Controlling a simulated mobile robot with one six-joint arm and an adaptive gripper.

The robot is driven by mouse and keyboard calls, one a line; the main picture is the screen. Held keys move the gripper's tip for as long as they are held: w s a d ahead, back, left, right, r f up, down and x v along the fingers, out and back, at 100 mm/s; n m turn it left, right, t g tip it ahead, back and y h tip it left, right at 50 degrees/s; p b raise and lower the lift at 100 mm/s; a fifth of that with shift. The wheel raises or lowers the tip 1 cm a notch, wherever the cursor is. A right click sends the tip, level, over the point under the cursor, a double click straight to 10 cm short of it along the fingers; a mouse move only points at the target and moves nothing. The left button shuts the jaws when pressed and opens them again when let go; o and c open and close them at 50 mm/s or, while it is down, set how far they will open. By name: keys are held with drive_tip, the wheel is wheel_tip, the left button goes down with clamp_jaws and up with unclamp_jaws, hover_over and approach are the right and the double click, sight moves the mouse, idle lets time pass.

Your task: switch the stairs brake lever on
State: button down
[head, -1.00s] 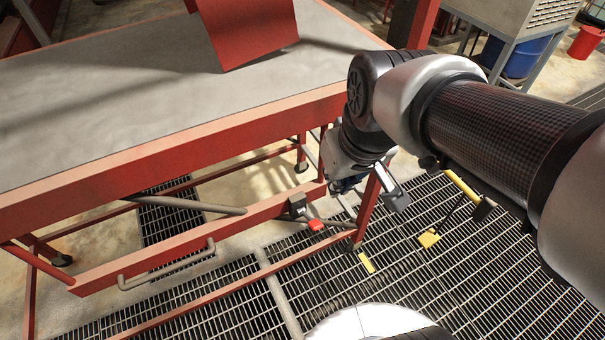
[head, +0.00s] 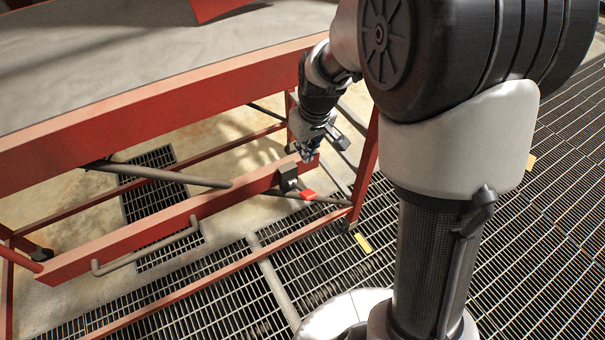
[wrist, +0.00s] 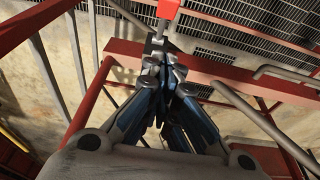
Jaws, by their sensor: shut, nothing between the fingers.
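The brake lever (head: 308,194) is a short handle with a red tip, on a dark bracket (head: 288,178) fixed to the low red beam of the stairs. In the head view it points right and slightly down, away from the beam. My gripper (head: 306,158) is close above the bracket and the lever's base, with its fingers shut and empty. In the wrist view the red tip (wrist: 168,8) shows at the top edge, just beyond my shut gripper (wrist: 165,68). The fingers partly hide the bracket; I cannot tell whether they touch it.
The red frame (head: 180,95) of the stairs rises around my gripper, with a post (head: 366,172) close on its right. A grey bent bar (head: 150,250) runs along the low beam. Floor grating (head: 230,305) lies below, with a small yellow mark (head: 363,243).

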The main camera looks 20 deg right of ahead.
drive_tip(key=b, duration=0.3)
hover_over(302, 189)
drive_tip(key=x, duration=0.3)
drive_tip(key=s+x, duration=0.1)
drive_tip(key=x, duration=0.6)
drive_tip(key=shift+s+d+f, duration=0.15)
drive_tip(key=shift+s+f, duration=0.05)
drive_tip(key=shift+f, duration=0.1)
drive_tip(key=shift+s+d+f, duration=0.2)
drive_tip(key=shift+s+f, duration=0.45)
drive_tip(key=shift+f, duration=0.3)
drive_tip(key=shift+s+d+f, duration=0.1)
drive_tip(key=shift+s+f, duration=0.3)
drive_tip(key=shift+f, duration=0.1)
